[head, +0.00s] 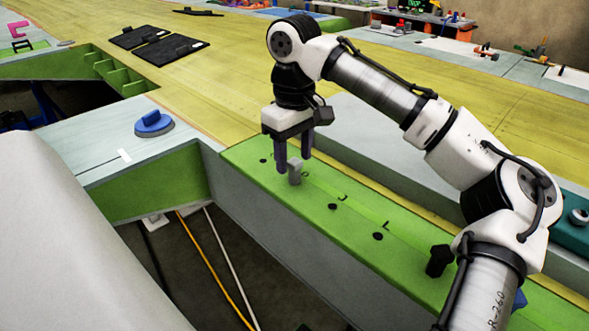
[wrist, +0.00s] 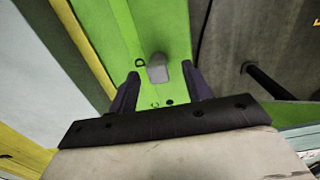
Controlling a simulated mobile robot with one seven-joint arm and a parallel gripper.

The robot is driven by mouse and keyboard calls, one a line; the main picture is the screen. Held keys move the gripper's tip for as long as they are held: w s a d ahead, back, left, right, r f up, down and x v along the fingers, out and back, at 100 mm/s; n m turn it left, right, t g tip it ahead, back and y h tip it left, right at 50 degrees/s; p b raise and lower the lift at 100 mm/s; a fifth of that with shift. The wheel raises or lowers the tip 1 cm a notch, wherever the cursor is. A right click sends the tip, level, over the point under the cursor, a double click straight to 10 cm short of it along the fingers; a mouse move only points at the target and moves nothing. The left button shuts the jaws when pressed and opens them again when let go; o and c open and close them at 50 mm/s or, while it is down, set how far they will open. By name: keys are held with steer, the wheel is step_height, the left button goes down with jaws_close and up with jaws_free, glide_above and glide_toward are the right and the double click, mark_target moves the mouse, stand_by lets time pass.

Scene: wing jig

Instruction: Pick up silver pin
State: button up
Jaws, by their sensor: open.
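The silver pin (head: 295,172) stands upright on the green strip (head: 350,243) of the wing jig in the head view. My gripper (head: 294,168) points down at it, with its dark fingers open around or just beside the pin's upper part. In the wrist view the pin (wrist: 157,68) shows as a grey stub between and a little beyond the two open fingertips of my gripper (wrist: 161,80). I cannot tell whether either finger touches it.
Dark holes (head: 378,236) lie along the green strip. A black knob (head: 439,260) stands farther right on it. A blue-topped puck (head: 153,123) sits on the grey surface at left. Black trays (head: 170,50) lie on the yellow wing surface. An open gap with cables lies in front.

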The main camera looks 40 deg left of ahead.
mark_target(295, 161)
steer(key=shift+w+a+f+p, duration=0.15)
steer(key=shift+f+p, duration=0.35)
steer(key=shift+f, duration=1.65)
steer(key=shift+c, duration=0.4)
jaws_close()
